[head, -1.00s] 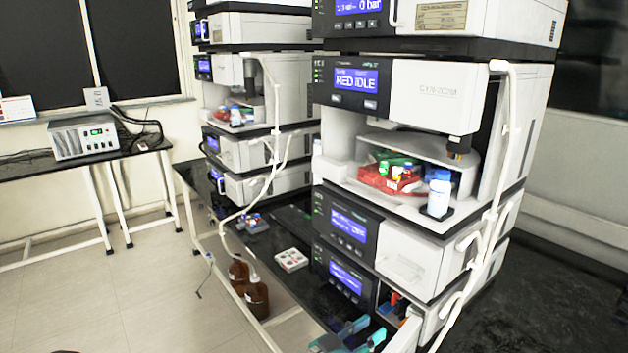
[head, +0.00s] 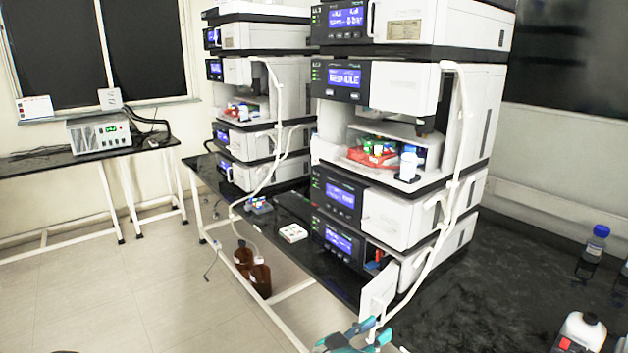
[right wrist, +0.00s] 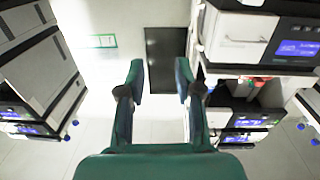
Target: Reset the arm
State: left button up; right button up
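My right gripper (head: 368,334) shows teal at the bottom edge of the head view, in front of the near instrument stack's lowest unit. In the right wrist view, my right gripper (right wrist: 158,80) has its two teal fingers well apart with nothing between them. A dark panel and a pale wall show beyond the fingers. My left arm and gripper are in neither current view.
The near instrument stack (head: 400,215) stands on a black bench, its lowest unit's white door (head: 378,298) swung out near my right gripper. A blue-capped bottle (head: 594,245) and a white bottle (head: 583,334) stand at right. Floor (head: 100,290) is clear at left.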

jog(key=d+f+n+g+y+b, duration=0.1)
jog(key=d+f+n+y, duration=0.15)
jog(key=d+f, duration=1.35)
jog(key=s+f+n+y, duration=0.3)
jog(key=s+f+y, duration=0.25)
jog(key=f, duration=0.35)
pick_arm(q)
jog(key=shift+w+f+b, duration=0.25)
jog(key=shift+f+b, duration=0.25)
jog(key=shift+f, duration=0.7)
pick_arm(e)
jog(key=s+a+f+n+g+y, duration=0.1)
jog(key=s+a+f+g+y, duration=0.1)
jog(key=s+a, duration=0.3)
jog(key=s+a+f+n+g+y, duration=0.1)
jog(key=s+a+f+g+y, duration=0.2)
jog(key=s, duration=0.6)
jog(key=s+a+f+n+g+y, duration=0.1)
jog(key=s+a+f+g+y, duration=0.1)
jog(key=s+a+g+y, duration=0.2)
jog(key=s+a+y, duration=0.1)
jog(key=s+a, duration=0.2)
jog(key=s, duration=0.1)
jog(key=shift+a+f+y, duration=0.3)
jog(key=shift+a+f, duration=0.1)
jog(key=shift+c, duration=0.3)
